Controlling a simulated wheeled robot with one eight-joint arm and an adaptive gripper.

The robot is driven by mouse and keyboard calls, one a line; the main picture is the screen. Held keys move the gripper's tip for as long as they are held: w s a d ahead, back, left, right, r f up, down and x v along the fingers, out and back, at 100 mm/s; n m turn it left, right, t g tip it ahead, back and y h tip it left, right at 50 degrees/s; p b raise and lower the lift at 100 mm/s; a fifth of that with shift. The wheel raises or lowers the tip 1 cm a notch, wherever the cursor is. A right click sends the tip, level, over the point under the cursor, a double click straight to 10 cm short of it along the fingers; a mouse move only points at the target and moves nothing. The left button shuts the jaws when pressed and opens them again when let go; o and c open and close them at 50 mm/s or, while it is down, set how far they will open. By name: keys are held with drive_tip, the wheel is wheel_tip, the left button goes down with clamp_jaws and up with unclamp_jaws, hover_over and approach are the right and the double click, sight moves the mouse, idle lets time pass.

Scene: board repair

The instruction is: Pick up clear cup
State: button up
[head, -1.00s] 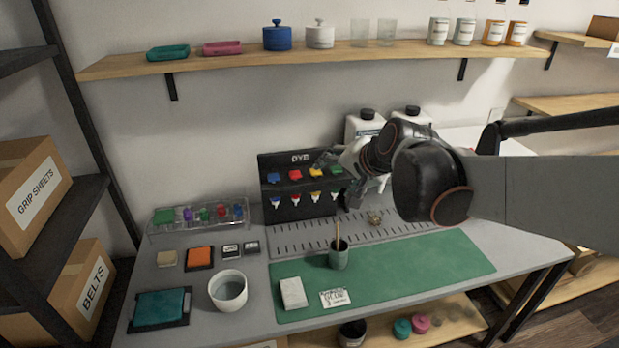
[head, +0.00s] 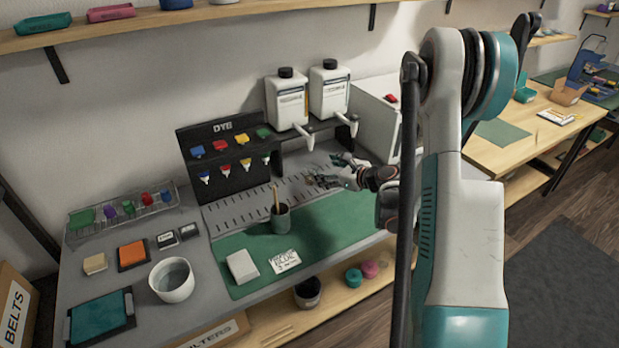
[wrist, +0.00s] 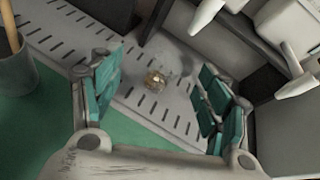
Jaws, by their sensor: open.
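My gripper (head: 332,172) is open above the slotted metal tray (head: 229,212), below the two white dispensers. In the wrist view its teal-padded fingers (wrist: 158,90) are spread wide with nothing between the pads. A small, pale brownish object (wrist: 155,80) lies on the tray, seen through the gap between the fingers and apart from them. I cannot tell whether it is inside or part of a clear cup. A faint darker patch lies just beyond it. No clear cup outline can be made out for certain in the current views.
White dispensers (head: 289,103) with downward spouts hang over the tray. A dark cup with a brush (head: 281,219) stands on the green mat (head: 325,226), left of my gripper. The DYE rack (head: 228,160) stands behind. A white bowl (head: 172,281) is at front left.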

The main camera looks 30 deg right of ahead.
wheel_tip(320, 180, down, 4)
drive_tip(key=s+d+r+m, duration=0.1)
drive_tip(key=d+m, duration=0.2)
drive_tip(key=b, duration=0.2)
approach(311, 168)
drive_tip(key=a, duration=0.1)
drive_tip(key=w+a, duration=0.1)
drive_tip(key=shift+a+f+t, duration=0.25)
drive_tip(key=shift+t, duration=0.15)
drive_tip(key=b+x, duration=0.2)
drive_tip(key=x, duration=0.3)
drive_tip(key=shift+w+d, duration=0.1)
drive_tip(key=shift+w, duration=0.65)
drive_tip(key=c, duration=1.2)
